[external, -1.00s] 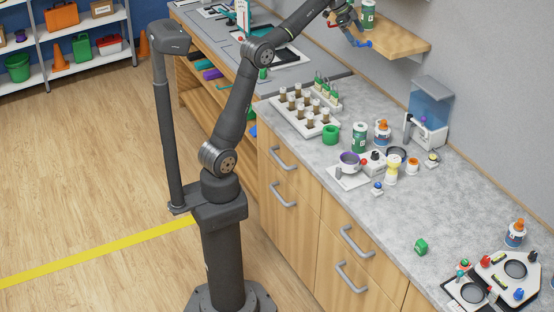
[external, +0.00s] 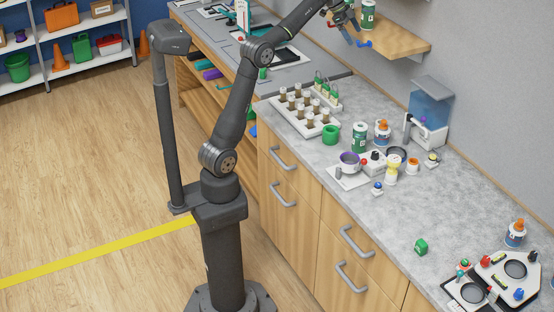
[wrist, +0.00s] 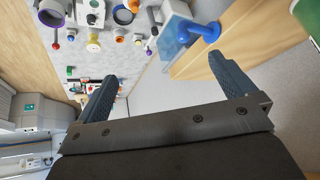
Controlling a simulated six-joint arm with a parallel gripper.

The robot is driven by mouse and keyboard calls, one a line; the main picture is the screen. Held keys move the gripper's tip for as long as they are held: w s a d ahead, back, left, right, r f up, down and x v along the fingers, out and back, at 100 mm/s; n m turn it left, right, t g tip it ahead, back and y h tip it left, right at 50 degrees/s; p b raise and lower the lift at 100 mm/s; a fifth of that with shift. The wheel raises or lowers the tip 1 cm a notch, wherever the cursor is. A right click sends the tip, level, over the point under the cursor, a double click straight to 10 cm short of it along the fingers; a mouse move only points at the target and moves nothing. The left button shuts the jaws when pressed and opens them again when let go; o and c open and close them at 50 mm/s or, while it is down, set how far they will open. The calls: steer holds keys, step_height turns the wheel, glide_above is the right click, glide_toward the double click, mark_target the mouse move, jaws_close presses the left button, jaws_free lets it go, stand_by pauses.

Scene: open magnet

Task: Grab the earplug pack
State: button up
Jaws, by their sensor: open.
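I cannot pick out an earplug pack with certainty in either view. My gripper (external: 350,33) is at the wooden wall shelf (external: 404,45), near a blue peg-like piece (external: 363,43) at the shelf's edge. In the wrist view my gripper (wrist: 162,68) is open, with its two fingers wide apart and nothing between them. The blue piece (wrist: 203,32) shows beyond the right finger, against the wooden shelf (wrist: 240,40). A green and white canister (external: 368,14) stands on the shelf beside my gripper.
The grey counter (external: 455,205) below holds a white vial rack (external: 300,112), a green canister (external: 359,137), a blue and white dispenser (external: 428,110) and many small items. The wall lies close on the right. The floor at left is clear.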

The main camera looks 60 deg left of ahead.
steer(key=c, duration=1.1)
steer(key=w+d+f+m+g, duration=0.15)
steer(key=d+f, duration=0.25)
steer(key=d, duration=0.6)
steer(key=w+d+f+m, duration=0.15)
steer(key=d+f, duration=0.25)
steer(key=d, duration=0.6)
steer(key=m+g, duration=0.3)
steer(key=m, duration=0.2)
glide_above(420, 240)
steer(key=a, duration=0.7)
step_height(420, 240, down, 19)
steer(key=x, duration=1.1)
steer(key=shift+d, duration=0.3)
steer(key=shift+x, duration=3.2)
